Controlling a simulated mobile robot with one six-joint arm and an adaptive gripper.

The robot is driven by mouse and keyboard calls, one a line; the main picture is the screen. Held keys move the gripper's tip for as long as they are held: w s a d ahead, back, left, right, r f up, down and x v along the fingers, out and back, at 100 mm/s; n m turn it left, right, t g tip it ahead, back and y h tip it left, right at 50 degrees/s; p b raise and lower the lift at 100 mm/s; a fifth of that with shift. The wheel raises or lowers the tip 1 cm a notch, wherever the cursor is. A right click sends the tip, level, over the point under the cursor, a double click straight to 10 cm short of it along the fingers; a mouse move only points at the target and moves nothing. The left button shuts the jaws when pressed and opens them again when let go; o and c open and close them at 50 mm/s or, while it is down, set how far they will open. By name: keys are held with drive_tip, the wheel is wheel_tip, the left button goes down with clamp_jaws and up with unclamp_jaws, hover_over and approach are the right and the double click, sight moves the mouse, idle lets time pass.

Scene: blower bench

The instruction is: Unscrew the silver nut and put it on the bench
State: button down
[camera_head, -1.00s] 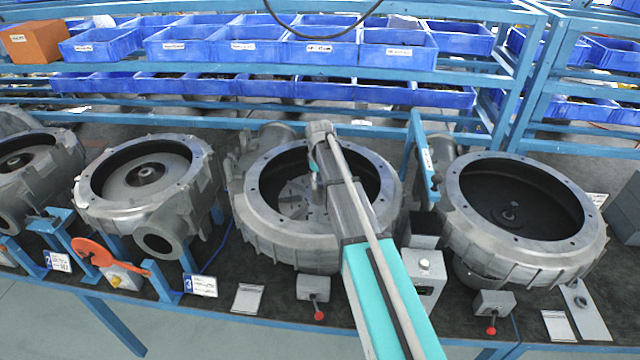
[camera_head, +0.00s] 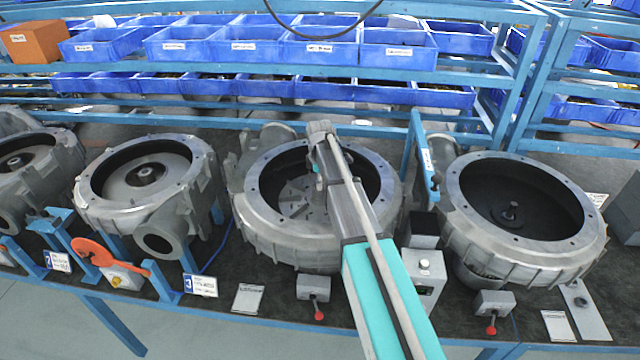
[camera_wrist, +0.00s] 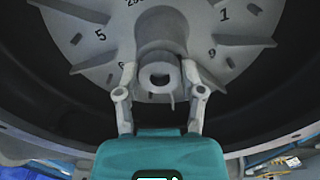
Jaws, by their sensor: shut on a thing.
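The silver nut (camera_wrist: 159,75) shows in the wrist view as a small grey ring with a dark hole. My gripper (camera_wrist: 159,72) is shut on it, one finger on each side. Behind the nut is the grey hub of a bladed, numbered disc (camera_wrist: 85,42). I cannot tell whether the nut still touches the shaft. In the head view the disc (camera_head: 298,195) lies inside the middle blower housing (camera_head: 262,222). My arm reaches over this housing and hides the nut and most of my gripper.
A right blower housing (camera_head: 468,205) with a central shaft (camera_head: 510,212) and a left one (camera_head: 95,190) flank the middle one. The dark bench (camera_head: 225,270) has a narrow clear strip at the front, with cards and switch boxes. Blue bins (camera_head: 320,50) fill the shelves behind.

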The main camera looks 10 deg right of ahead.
drive_tip(key=n, duration=0.5)
drive_tip(key=shift+n, duration=0.4)
drive_tip(key=shift+c, duration=2.4)
unclamp_jaws()
drive_tip(key=shift+w+d, duration=0.1)
drive_tip(key=shift+m, duration=0.3)
drive_tip(key=m, duration=0.5)
drive_tip(key=shift+m, duration=0.4)
drive_tip(key=m, duration=1.2)
drive_tip(key=shift+m, duration=0.4)
drive_tip(key=m, duration=0.6)
